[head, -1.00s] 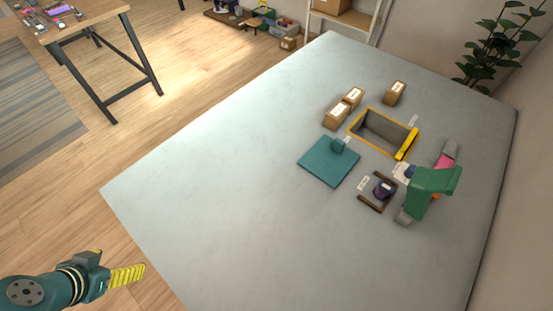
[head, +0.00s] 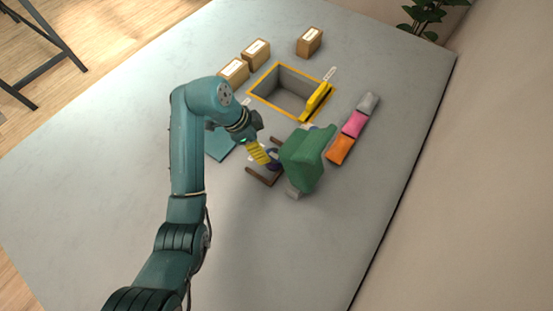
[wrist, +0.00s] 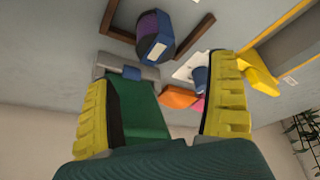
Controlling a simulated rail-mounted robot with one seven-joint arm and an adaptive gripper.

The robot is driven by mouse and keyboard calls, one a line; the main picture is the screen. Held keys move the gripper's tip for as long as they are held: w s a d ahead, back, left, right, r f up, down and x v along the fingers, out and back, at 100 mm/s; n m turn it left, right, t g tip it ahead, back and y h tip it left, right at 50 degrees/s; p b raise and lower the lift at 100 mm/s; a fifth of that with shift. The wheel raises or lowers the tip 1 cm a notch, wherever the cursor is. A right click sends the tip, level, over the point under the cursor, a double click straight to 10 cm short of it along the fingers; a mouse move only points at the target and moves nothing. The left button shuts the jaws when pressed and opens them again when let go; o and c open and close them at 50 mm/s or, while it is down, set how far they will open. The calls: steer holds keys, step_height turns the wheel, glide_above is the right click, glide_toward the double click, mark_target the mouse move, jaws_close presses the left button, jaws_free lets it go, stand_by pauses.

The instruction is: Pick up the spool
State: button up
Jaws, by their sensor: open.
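The spool (head: 272,160), dark blue and purple, sits in a brown corner-bracket holder (head: 262,178) on the grey table. The spool also shows in the wrist view (wrist: 152,40), top centre, with a white label on its blue side. My gripper (head: 262,154) hangs close beside the spool in the head view, its yellow finger partly covering it. In the wrist view my gripper (wrist: 160,72) has both yellow ribbed fingers spread apart, with the spool beyond their tips and nothing held. Whether a finger touches the spool cannot be told.
A green machine (head: 304,158) stands right beside the spool. A yellow-rimmed grey bin (head: 285,88) is behind, with cardboard boxes (head: 255,53) beyond. A teal mat (head: 218,146) lies left, partly behind my arm. Orange, pink and grey pieces (head: 354,124) lie right. The table front is clear.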

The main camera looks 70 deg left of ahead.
mark_target(272, 156)
steer(key=x, duration=0.2)
steer(key=s+b+x, duration=0.1)
steer(key=x, duration=0.1)
steer(key=shift+w+d+f, duration=0.15)
steer(key=shift+f, duration=0.3)
steer(key=b+x, duration=0.4)
steer(key=x, duration=0.1)
steer(key=shift+w+d+f+b, duration=0.15)
steer(key=shift+w+b, duration=0.1)
steer(key=shift+b, duration=0.05)
steer(key=c, duration=1.3)
steer(key=shift+r, duration=0.25)
